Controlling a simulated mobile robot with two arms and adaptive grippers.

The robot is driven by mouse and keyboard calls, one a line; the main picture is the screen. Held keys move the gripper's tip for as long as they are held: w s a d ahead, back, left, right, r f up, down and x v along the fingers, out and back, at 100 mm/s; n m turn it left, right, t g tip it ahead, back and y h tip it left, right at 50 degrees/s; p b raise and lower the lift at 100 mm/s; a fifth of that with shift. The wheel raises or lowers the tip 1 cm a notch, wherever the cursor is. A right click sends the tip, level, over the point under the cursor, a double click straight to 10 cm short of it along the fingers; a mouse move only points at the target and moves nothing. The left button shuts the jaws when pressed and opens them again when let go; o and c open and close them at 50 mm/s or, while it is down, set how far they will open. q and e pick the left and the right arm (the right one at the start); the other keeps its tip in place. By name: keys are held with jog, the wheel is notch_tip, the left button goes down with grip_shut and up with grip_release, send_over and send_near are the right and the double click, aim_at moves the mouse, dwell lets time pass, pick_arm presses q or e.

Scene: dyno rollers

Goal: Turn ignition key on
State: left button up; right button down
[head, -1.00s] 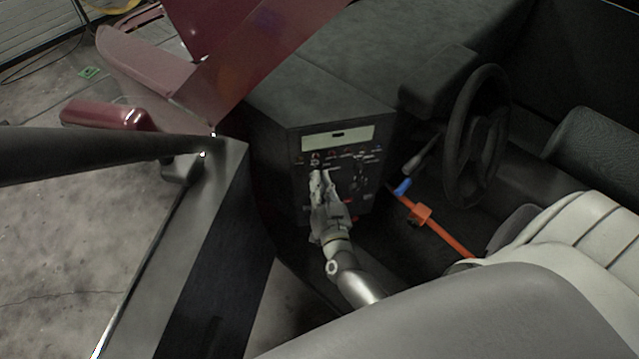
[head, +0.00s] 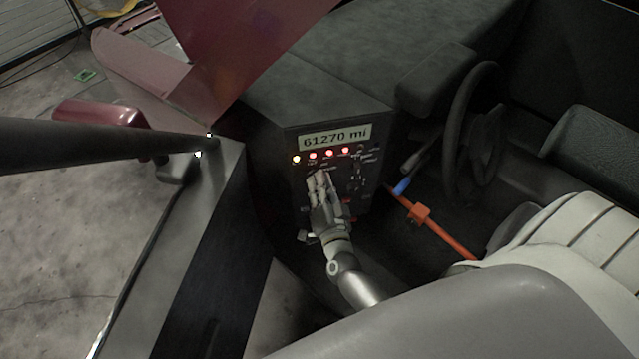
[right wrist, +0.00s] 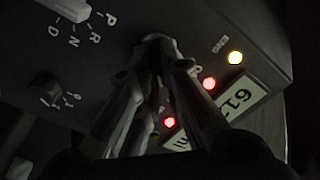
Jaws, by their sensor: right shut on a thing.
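The dashboard control panel (head: 375,190) faces me inside the open car. Its display (head: 336,137) is lit and reads "61270 mi", with a row of yellow and red warning lights (head: 313,156) glowing below. My right gripper (head: 319,178) reaches up to the panel just under these lights. In the right wrist view its fingers (right wrist: 160,45) are close together against the panel, shut on the ignition key. The key itself is hidden between the fingers. My left gripper is not in view.
A gear selector (right wrist: 72,9) marked P R N D and a small knob (right wrist: 46,90) are on the panel. The steering wheel (head: 470,135) and an orange bar (head: 440,232) are to the right. The open door (head: 190,255) stands on the left, the seat (head: 450,315) in front.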

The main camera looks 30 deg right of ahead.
jog(key=c, duration=1.6)
grip_release()
jog(key=shift+o, duration=0.2)
jog(key=v, duration=1.2)
